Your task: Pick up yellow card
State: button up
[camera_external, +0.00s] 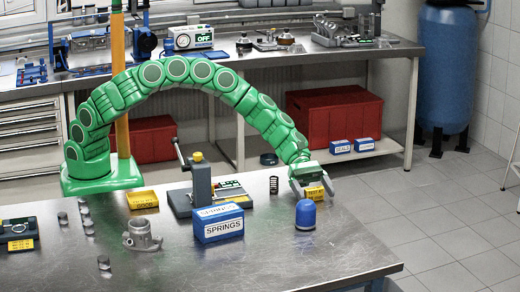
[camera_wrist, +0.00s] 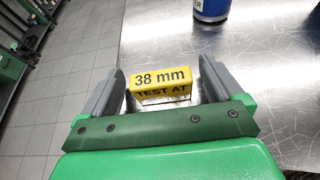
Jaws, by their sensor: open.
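The yellow card (camera_external: 315,193) stands on the metal bench near its right end. In the wrist view the yellow card (camera_wrist: 161,80) is a folded tent reading "TEST AT" and "38 mm". My gripper (camera_external: 311,192) is low over the bench, at the card. In the wrist view my gripper (camera_wrist: 162,68) is open, with one grey finger on each side of the card. Gaps show between the fingers and the card, so it is not clamped. The fingers partly frame the card in the external view.
A blue-capped cylinder (camera_external: 305,215) stands close in front of the card; its blue body (camera_wrist: 211,9) tops the wrist view. A dark spring (camera_external: 274,185) stands to the left. A blue SPRINGS box (camera_external: 218,223) and a lever press (camera_external: 201,185) are further left. The bench's right front (camera_external: 350,250) is clear.

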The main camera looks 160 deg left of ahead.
jog(key=c, duration=1)
jog(key=shift+c, duration=0.2)
